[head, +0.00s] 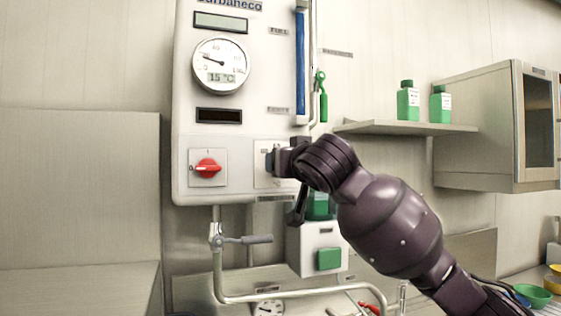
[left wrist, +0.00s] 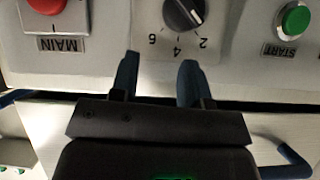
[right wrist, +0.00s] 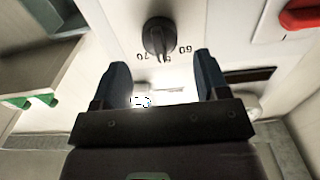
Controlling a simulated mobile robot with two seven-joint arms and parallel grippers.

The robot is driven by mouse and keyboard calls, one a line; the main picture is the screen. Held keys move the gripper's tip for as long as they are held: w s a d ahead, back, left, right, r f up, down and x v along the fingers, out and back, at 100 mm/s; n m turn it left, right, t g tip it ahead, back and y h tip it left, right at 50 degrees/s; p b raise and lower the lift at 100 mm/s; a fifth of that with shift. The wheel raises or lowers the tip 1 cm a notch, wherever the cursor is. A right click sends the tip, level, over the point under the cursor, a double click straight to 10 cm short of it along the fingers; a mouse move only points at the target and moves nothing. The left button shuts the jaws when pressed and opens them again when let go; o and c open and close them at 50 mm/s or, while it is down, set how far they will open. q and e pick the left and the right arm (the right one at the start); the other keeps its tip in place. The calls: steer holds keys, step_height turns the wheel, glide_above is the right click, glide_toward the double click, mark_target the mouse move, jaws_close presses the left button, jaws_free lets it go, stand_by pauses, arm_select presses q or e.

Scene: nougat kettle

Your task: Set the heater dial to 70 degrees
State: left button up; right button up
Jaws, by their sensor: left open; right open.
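The heater dial (right wrist: 158,36) is a black knob on a pale plate in the right wrist view, with 70 and 60 printed near it. Its exact setting cannot be read. My right gripper (right wrist: 160,64) is open and empty, its two fingers apart and short of the knob in the picture. In the head view my right gripper (head: 275,161) covers most of the dial's plate (head: 260,149), hiding the knob. My left gripper (left wrist: 160,65) is open and empty in the left wrist view, in front of another panel; the head view does not show it.
A red rotary switch (head: 208,168) sits left of the dial plate. A round gauge (head: 221,65) above reads 15 °C. A pipe with a grey lever (head: 258,239) runs below. The left wrist view shows a numbered knob (left wrist: 184,13) and a green START button (left wrist: 295,19).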

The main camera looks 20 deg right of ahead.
steer(key=w+p, duration=0.1)
steer(key=w, duration=0.3)
steer(key=shift+w+a, duration=0.1)
steer(key=shift+w, duration=0.3)
steer(key=shift+c, duration=0.5)
steer(key=c, duration=0.8)
